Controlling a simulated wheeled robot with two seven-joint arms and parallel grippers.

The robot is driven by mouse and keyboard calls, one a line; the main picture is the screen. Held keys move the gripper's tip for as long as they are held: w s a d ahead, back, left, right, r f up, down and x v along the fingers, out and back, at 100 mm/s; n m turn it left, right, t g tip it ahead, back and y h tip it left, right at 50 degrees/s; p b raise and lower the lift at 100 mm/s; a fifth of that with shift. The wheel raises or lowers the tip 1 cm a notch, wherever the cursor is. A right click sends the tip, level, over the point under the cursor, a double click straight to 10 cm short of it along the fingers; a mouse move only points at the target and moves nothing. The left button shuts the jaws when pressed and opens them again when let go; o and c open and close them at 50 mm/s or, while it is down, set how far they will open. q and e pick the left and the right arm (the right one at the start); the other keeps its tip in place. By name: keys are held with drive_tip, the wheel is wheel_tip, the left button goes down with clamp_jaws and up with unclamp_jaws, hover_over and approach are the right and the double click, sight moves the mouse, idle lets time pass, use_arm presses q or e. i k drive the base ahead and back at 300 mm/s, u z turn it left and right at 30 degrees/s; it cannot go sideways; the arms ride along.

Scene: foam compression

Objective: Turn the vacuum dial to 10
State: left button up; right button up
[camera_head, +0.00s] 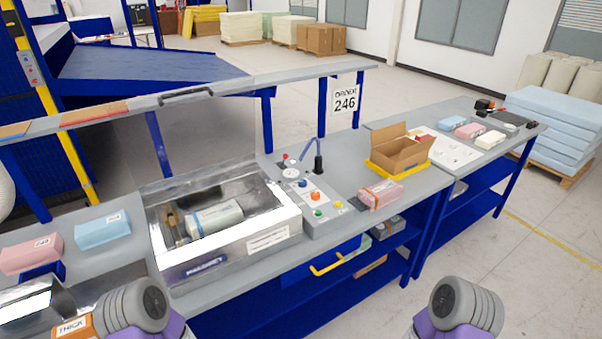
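A grey control panel (307,222) sits on the bench just right of an open metal chamber (272,225). A round white dial face (290,173) is on the panel's upper part, with a small red part (285,157) behind it. A blue knob (302,183), an orange-red button (315,196), a green button (318,213) and a yellow button (338,204) are nearer the front. Markings and pointer positions are too small to read, so I cannot tell the dial's setting. Only grey and purple links of my arms show at the bottom edge; neither gripper is in view.
A wrapped pale block (215,218) lies in the chamber. Its raised lid (215,87) stands behind. A dark post with a blue hose (318,163) rises beside the panel. A pink block (382,194) and a cardboard box (402,150) in a yellow tray stand to the right.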

sight(302, 182)
drive_tip(key=z, duration=1.5)
drive_tip(key=i, duration=2.1)
drive_tip(key=u, duration=3.25)
